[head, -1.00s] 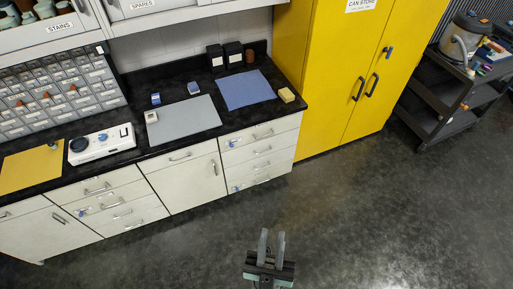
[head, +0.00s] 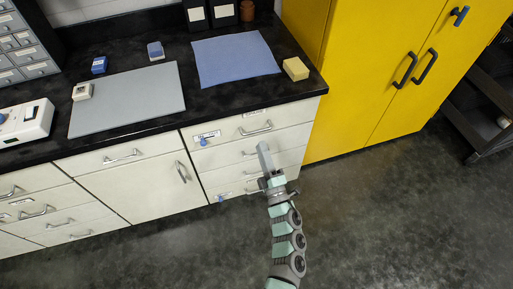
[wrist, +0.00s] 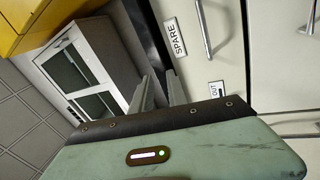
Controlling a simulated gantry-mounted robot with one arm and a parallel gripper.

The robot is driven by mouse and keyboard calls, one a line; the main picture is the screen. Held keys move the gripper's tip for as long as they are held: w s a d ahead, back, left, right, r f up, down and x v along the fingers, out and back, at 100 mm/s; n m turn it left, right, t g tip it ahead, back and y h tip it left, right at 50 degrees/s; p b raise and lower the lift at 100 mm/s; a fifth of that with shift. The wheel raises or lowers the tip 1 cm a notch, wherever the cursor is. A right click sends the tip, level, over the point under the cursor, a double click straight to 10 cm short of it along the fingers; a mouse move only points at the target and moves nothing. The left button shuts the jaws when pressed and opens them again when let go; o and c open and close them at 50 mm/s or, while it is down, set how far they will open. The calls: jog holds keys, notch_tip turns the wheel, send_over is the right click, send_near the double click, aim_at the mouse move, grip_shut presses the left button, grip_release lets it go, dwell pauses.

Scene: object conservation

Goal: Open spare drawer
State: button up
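The spare drawer is the top white drawer (head: 225,138) of the stack below the blue mat. It looks closed, with a silver bar handle (head: 256,130). In the wrist view its "SPARE" label (wrist: 175,37) and handle (wrist: 204,30) show beside each other. My gripper (head: 264,158) is in front of the stack, near and slightly below that handle in the head view. In the wrist view my gripper (wrist: 158,88) has its two fingers parted with nothing between them. The handle is beyond the fingertips, to their right, and apart from them.
An "OUT" label (wrist: 216,89) and a blue fitting (head: 203,142) are at the drawer's left side. The black counter (head: 150,146) overhangs above. A yellow cabinet (head: 385,70) stands close on the right. The floor (head: 390,220) in front is clear.

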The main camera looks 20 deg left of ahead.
jog(key=n+g+h+b, duration=0.1)
jog(key=n+b, duration=0.1)
jog(key=b, duration=0.2)
send_near(257, 131)
jog(key=b+x, duration=0.1)
jog(key=x, duration=0.6)
jog(key=b+x, duration=0.1)
jog(key=x, duration=0.2)
jog(key=shift+w+a+f+b, duration=0.1)
jog(key=shift+a+f+b, duration=0.15)
jog(key=shift+b, duration=0.1)
jog(key=shift+d, duration=0.1)
grip_shut()
dwell(0.4)
